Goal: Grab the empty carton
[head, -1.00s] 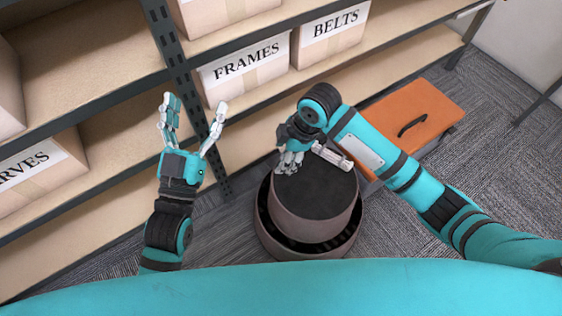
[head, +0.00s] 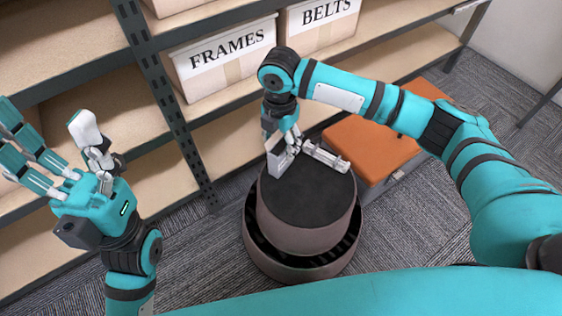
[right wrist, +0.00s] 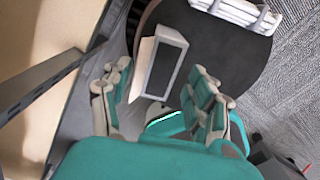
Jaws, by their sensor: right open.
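A small pale carton (head: 279,160) with a grey face sits at the far left edge of the round stool's dark top. In the right wrist view the carton (right wrist: 163,66) looks open, with a bare grey inside. My right gripper (head: 283,138) is open just over it. In the right wrist view my right fingers (right wrist: 160,82) are spread with the carton between and just beyond them; contact cannot be told. My left gripper (head: 48,138) is open and empty at the left.
The round stool (head: 305,212) stands on grey carpet (head: 440,225). An orange-topped box (head: 372,150) is behind it to the right, partly under my right arm. Shelving behind holds cartons labelled FRAMES (head: 222,72) and BELTS (head: 322,20). A dark shelf post (head: 168,105) rises left of the stool.

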